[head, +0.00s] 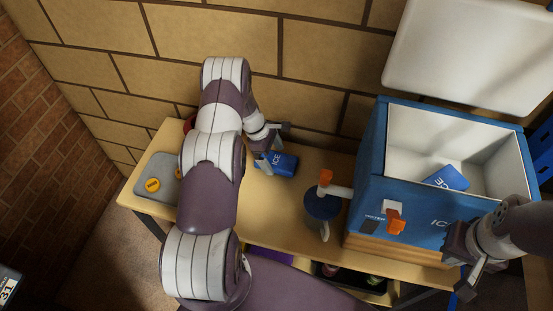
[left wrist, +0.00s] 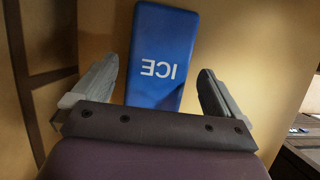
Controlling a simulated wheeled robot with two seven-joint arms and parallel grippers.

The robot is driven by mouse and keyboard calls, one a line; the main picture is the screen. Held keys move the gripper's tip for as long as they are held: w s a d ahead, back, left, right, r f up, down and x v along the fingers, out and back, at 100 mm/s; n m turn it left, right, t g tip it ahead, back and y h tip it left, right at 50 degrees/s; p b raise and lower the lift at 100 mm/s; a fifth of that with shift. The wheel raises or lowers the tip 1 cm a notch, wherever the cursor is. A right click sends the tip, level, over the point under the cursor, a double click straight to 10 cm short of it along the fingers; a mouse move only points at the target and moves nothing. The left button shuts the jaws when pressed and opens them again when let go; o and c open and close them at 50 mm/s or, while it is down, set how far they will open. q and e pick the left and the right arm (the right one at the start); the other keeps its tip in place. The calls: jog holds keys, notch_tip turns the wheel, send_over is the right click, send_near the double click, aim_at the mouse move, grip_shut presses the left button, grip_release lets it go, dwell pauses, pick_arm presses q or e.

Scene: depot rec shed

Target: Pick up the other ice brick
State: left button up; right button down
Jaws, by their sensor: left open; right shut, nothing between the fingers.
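A blue ice brick (head: 281,165) marked ICE lies on the wooden table near the wall. My left gripper (head: 268,149) is open beside its left end. In the left wrist view the brick (left wrist: 162,58) lies between and beyond the two spread fingers of the left gripper (left wrist: 160,95), with no visible grip on it. Another blue ice brick (head: 447,178) lies inside the white-lined blue cooler (head: 369,160). My right gripper (head: 470,270) is shut and empty in front of the cooler's lower right side.
The cooler's white lid (head: 465,50) stands open at the back. A dark blue mug (head: 321,206) stands under the cooler's tap with the orange handle (head: 325,177). A grey tray (head: 160,180) with yellow discs lies at the left. Bare tabletop (head: 282,208) lies between.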

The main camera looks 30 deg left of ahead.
pick_arm(q)
jog(key=shift+d+f, duration=0.2)
jog(key=shift+f, duration=0.25)
jog(key=shift+w+f, duration=0.15)
jog(key=shift+f, duration=0.15)
jog(key=shift+r, duration=0.1)
jog(key=c, duration=1.2)
